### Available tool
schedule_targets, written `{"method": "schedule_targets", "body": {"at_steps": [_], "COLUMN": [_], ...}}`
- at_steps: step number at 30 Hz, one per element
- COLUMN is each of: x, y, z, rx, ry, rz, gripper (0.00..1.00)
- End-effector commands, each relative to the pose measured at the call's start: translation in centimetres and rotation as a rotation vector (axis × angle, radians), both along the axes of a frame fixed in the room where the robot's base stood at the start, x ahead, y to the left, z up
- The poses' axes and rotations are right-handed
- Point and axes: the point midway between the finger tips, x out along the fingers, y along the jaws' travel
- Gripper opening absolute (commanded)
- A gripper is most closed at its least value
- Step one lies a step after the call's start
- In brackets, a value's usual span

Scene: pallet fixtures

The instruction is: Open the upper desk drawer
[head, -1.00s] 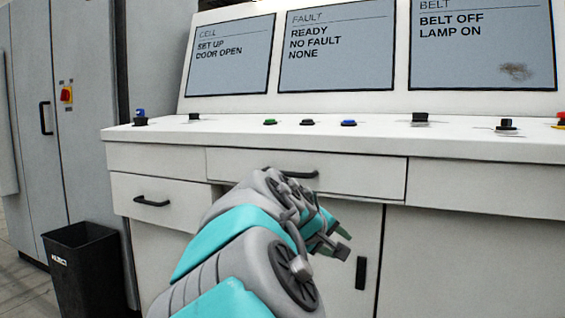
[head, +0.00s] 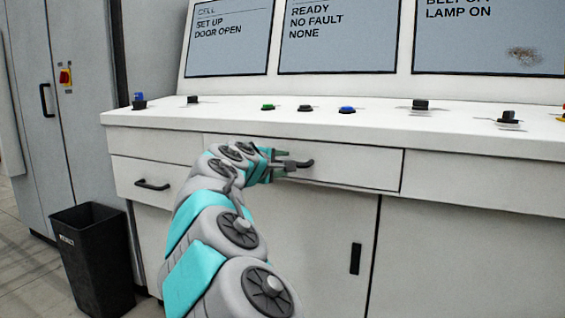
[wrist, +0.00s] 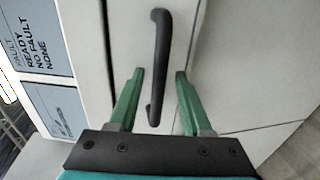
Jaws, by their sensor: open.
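The upper desk drawer (head: 352,169) is a wide white front under the desktop, and it looks shut. Its dark bar handle (head: 308,164) is partly hidden behind my gripper in the head view. My gripper (head: 290,165) is at the drawer front, by the left part of the handle. In the wrist view the dark handle (wrist: 160,60) runs between the two green fingers of my open gripper (wrist: 158,75), one finger on each side. I cannot tell whether either finger touches it.
A second drawer (head: 158,180) with a dark handle is at the left, and a cabinet door with a dark pull (head: 355,258) is below. Buttons and knobs line the desktop (head: 300,118). A black bin (head: 92,255) stands on the floor at the left.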

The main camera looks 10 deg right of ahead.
Motion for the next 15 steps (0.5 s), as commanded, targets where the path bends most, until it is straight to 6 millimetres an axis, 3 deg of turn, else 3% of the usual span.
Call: {"method": "schedule_targets", "body": {"at_steps": [11, 15], "x": [0.67, 0.66], "y": [-0.45, -0.44], "z": [-0.12, -0.12], "rx": [0.0, 0.0], "ry": [-0.002, -0.002], "rz": [0.001, 0.001], "gripper": [0.49, 0.36]}}
